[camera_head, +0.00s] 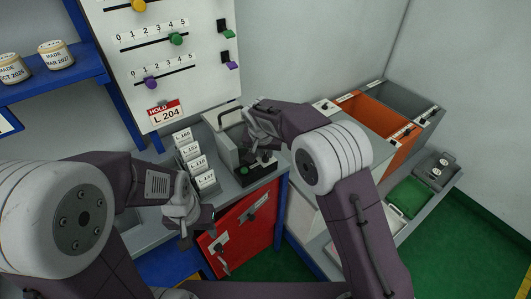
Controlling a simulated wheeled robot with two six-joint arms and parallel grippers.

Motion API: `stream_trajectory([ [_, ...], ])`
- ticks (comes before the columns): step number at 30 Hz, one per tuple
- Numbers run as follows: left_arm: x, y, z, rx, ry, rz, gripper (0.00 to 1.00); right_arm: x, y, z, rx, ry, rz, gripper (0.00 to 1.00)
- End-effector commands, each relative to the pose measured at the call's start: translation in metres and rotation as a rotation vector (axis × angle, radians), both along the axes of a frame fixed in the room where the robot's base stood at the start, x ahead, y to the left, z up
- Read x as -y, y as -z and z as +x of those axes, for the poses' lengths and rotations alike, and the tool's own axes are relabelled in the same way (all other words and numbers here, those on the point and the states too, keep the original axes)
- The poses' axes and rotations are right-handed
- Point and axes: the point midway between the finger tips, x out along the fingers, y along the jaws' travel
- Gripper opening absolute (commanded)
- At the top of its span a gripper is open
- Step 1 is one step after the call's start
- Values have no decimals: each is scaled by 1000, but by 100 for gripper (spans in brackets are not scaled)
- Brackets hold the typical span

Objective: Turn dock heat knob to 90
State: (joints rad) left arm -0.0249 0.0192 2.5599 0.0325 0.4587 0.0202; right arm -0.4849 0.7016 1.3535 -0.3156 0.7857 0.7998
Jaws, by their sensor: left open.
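A grey boxy device (224,150), which may be the dock, stands on the bench in the middle. Its dark front base carries a small green part (244,170) and small dark knob-like parts; which one is the heat knob, and its setting, are too small to tell. My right gripper (254,140) is over the device's right side and hides part of it. I cannot tell whether its fingers touch anything or are open. My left gripper (187,226) is open, pointing down in front of the bench edge, left of the red cabinet door, with nothing visible in it.
Label cards (193,160) stand in a rack left of the device. A white slider panel (165,70) with a "HOLD L 204" card rises behind. Jars (56,54) sit on a blue shelf. A red cabinet (240,232) is below; orange (372,122) and grey bins stand right.

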Motion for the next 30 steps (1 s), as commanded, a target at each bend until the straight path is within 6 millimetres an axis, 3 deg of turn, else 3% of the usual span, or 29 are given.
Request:
stream_trajectory([
  [5,0,-2,0,0,0,0,48,1,16,7,0,1,0,21],
  [12,0,-2,0,0,0,0,48,1,18,8,1,1,2,21],
  [13,0,-2,0,0,0,0,48,1,18,8,1,1,2,18],
  [15,0,-2,0,0,0,0,48,1,18,8,1,1,2,0],
  [30,0,-9,0,0,0,0,48,3,16,8,0,-87,2,0],
])
